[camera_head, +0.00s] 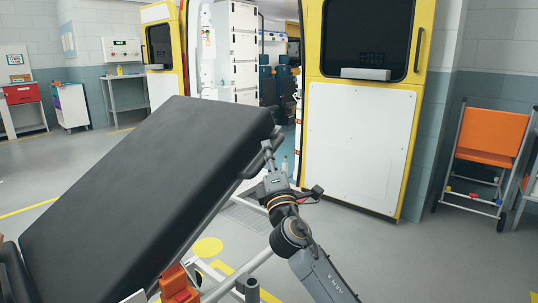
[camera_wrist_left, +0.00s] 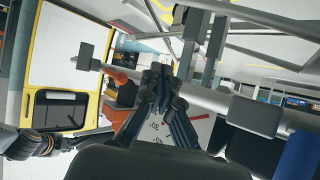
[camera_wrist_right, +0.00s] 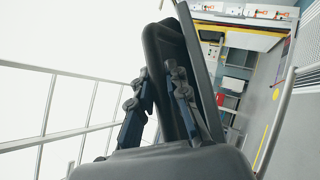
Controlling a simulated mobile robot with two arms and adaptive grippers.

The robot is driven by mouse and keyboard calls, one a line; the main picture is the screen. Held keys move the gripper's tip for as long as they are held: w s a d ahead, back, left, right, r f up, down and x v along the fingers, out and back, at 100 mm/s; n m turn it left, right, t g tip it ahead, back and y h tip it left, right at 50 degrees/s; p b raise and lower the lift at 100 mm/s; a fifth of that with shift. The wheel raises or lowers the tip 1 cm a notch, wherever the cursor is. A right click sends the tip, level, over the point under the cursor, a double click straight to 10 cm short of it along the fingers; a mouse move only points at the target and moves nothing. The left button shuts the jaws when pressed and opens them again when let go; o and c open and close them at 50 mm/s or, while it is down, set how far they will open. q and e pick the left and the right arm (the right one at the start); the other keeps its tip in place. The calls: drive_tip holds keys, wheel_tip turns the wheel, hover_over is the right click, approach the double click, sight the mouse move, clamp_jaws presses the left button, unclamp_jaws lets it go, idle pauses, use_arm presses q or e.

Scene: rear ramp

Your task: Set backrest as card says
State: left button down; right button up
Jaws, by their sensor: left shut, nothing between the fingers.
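The backrest (camera_head: 140,180) is a thick black pad, tilted up steeply, on the left of the head view. My right gripper (camera_head: 268,150) is at its upper right edge. In the right wrist view its fingers (camera_wrist_right: 158,70) stand slightly apart, with the dark edge of the pad (camera_wrist_right: 180,45) between them. My left gripper (camera_wrist_left: 158,75) shows only in the left wrist view, shut and empty among the metal frame bars. Behind its fingers is a white plate (camera_wrist_left: 155,140) with red marks and numbers, partly hidden and too small to read fully. I cannot make out a card.
A yellow-edged vehicle door (camera_head: 362,140) stands open behind the backrest. An orange folding chair (camera_head: 492,135) is at right. Light metal frame bars (camera_head: 240,275) and an orange part (camera_head: 178,285) are below the pad.

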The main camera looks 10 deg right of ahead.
drive_tip(key=o, duration=0.5)
drive_tip(key=shift+c, duration=0.2)
drive_tip(key=v, duration=1.2)
